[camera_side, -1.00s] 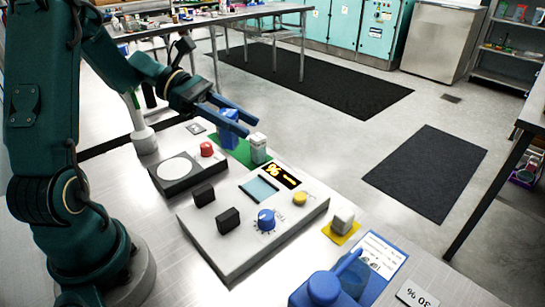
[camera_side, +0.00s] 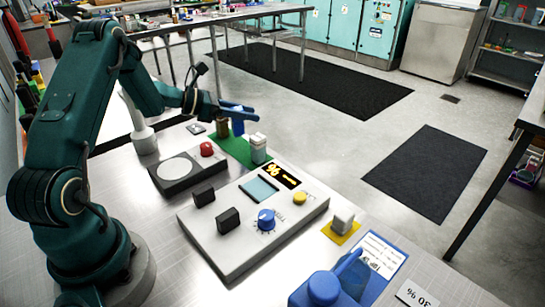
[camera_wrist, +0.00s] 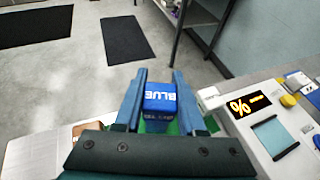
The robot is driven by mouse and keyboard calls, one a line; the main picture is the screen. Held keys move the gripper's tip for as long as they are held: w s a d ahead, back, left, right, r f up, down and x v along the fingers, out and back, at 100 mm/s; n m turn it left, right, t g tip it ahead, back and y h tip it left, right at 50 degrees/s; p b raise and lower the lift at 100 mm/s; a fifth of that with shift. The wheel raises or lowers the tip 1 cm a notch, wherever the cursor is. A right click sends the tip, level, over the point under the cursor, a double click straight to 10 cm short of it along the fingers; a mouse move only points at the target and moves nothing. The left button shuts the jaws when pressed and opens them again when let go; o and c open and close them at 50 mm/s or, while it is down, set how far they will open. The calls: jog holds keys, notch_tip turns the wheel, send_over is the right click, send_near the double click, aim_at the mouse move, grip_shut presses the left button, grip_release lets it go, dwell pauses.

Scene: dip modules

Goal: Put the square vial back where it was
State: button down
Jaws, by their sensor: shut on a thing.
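My gripper (camera_side: 238,110) is shut on a blue square vial (camera_side: 238,126), held over the far part of the green mat (camera_side: 228,147). In the wrist view the vial's blue top (camera_wrist: 160,98), marked BLUE, sits between my two fingers (camera_wrist: 159,78). The vial looks upright. Its lower end is near the mat, but I cannot tell whether it touches. A brown vial (camera_side: 222,128) stands just left of it. A white-and-grey vial (camera_side: 258,149) stands at the mat's right side.
A grey control box (camera_side: 248,232) with a lit % display (camera_side: 283,177) lies in front. A plate unit with a red button (camera_side: 206,149) is left of the mat.

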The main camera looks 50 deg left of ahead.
jog(key=shift+f, duration=1.95)
jog(key=shift+f, duration=0.1)
jog(key=c, duration=0.5)
grip_release()
